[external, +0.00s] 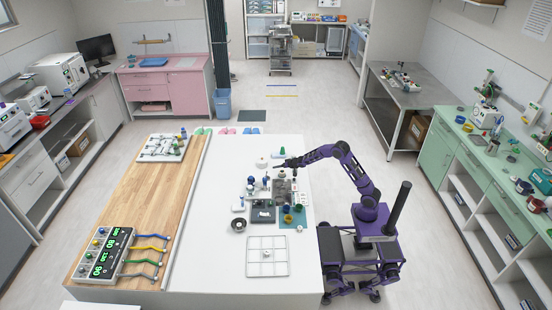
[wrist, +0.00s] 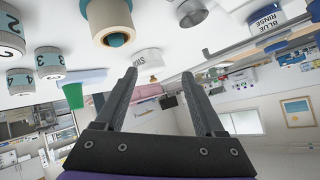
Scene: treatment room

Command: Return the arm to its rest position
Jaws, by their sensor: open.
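My purple arm (external: 325,155) reaches left from its base, bent at the elbow, over the white table (external: 215,265). My gripper (external: 283,164) is above the table's middle, over a cluster of small items. In the wrist view my gripper (wrist: 160,73) has its two dark fingers wide apart, with nothing held between them. A white labelled container (wrist: 147,60) shows beyond the gap between the fingers. The wrist picture is tilted, with the tabletop across its upper part.
Numbered jars (wrist: 48,62), a tan container with a teal centre (wrist: 112,25), a metal cup (wrist: 190,12) and a blue rinse container (wrist: 265,18) surround the gripper. Open floor (external: 345,125) lies right of the table.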

